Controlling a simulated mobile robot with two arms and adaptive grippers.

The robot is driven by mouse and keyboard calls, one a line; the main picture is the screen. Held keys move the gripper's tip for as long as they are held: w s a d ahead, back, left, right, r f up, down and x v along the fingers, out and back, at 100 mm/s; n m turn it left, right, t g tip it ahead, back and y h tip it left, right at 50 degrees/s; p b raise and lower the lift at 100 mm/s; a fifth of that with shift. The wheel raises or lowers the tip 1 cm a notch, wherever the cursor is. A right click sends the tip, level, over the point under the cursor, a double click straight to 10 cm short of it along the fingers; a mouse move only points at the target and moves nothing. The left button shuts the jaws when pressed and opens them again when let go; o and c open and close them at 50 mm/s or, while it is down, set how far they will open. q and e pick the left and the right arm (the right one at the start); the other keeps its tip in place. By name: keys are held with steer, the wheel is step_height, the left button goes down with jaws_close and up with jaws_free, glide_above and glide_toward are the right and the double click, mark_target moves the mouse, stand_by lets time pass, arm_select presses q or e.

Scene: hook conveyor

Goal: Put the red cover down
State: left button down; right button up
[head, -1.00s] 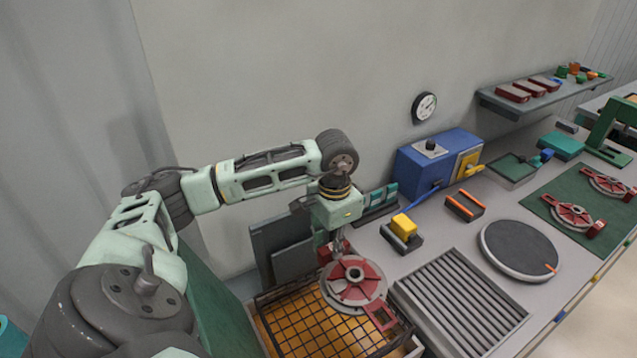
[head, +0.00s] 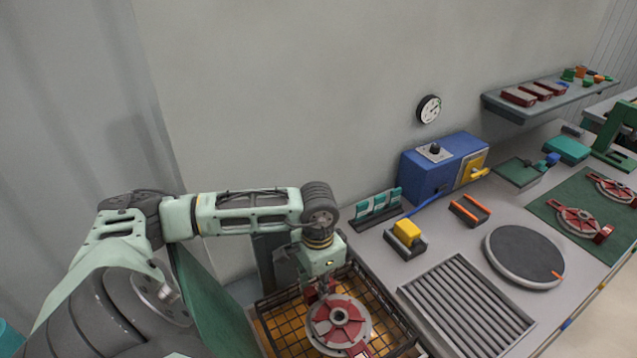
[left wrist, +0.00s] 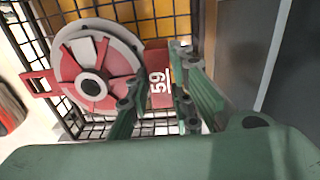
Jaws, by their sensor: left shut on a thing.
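The red cover (head: 339,324) is a round red and grey disc with a dark hub. My left gripper (head: 318,286) is shut on its red tab at the far edge. The cover is over the black wire basket (head: 272,302) with an orange bottom, at the lower middle of the head view. In the left wrist view the cover (left wrist: 96,72) lies flat in front of the wire mesh, and the gripper (left wrist: 160,85) has its fingers on the tab marked 59. I cannot tell whether the cover touches the mesh. My right gripper is not in view.
A ribbed grey rack (head: 467,305) stands right of the basket. Beyond it are a dark round turntable (head: 524,256), a yellow-topped block (head: 406,234) and a blue box (head: 443,165). Two similar red covers lie on a green mat (head: 560,205) at the right.

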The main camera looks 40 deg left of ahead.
arm_select(q)
steer(key=shift+r, duration=0.1)
steer(key=c, duration=1.6)
jaws_free()
steer(key=shift+o, duration=0.2)
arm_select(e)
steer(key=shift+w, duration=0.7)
arm_select(q)
steer(key=shift+r+b, duration=0.35)
steer(key=shift+b, duration=0.1)
step_height(320, 180, up, 11)
steer(key=b, duration=0.4)
steer(key=shift+r, duration=0.15)
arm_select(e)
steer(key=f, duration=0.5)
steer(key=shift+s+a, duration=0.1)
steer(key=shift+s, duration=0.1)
